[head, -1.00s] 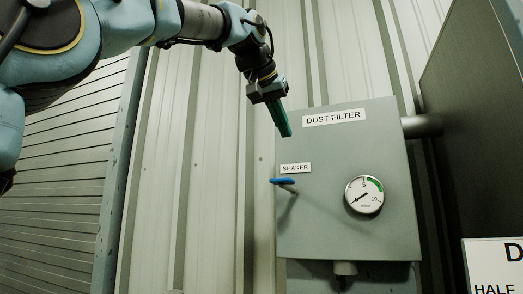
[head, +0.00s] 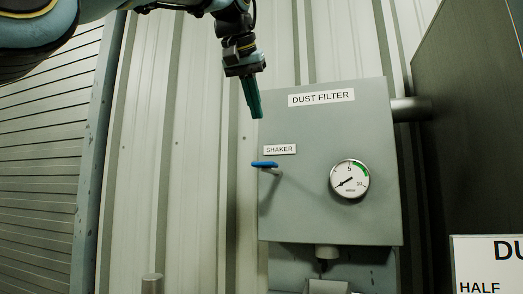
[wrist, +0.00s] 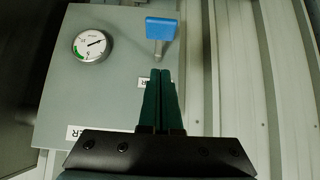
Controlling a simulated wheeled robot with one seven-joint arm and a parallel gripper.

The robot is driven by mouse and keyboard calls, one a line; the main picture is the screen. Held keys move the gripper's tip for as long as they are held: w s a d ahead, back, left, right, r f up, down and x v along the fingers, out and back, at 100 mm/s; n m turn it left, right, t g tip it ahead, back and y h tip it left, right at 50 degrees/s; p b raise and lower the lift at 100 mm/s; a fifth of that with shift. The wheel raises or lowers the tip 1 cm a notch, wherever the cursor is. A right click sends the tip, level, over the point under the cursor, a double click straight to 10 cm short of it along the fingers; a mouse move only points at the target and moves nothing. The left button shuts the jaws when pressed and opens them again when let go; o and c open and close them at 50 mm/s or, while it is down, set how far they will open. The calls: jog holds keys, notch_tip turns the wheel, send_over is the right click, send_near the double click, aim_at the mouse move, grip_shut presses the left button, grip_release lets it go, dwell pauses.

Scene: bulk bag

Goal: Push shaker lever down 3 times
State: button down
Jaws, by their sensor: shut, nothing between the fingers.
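The shaker lever has a blue handle (head: 264,164) and sticks out at the left edge of the grey dust filter box (head: 335,215), just under the "SHAKER" label (head: 280,149). The handle looks roughly level. My gripper (head: 258,116) points down above the label and lever, with its green fingers shut and empty. In the wrist view the fingertips (wrist: 160,72) are together and point towards the blue handle (wrist: 161,28), with a gap between them. The fingers partly cover the "SHAKER" label there.
A round gauge (head: 349,179) sits on the box to the right of the lever. A pipe (head: 411,109) leaves the box's right side near a dark panel (head: 470,130). The ribbed wall (head: 180,150) left of the lever is clear. A white sign (head: 490,265) stands at lower right.

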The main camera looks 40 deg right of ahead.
send_near(272, 171)
jog(key=shift+w+d+r, duration=0.35)
jog(key=shift+w, duration=0.25)
jog(key=shift+w+d+r, duration=0.35)
jog(key=shift+w, duration=0.2)
notch_tip(272, 171, down, 2)
jog(key=shift+s+a+f, duration=0.1)
jog(key=shift+a, duration=0.05)
jog(key=shift+f, duration=0.7)
jog(key=shift+f, duration=0.15)
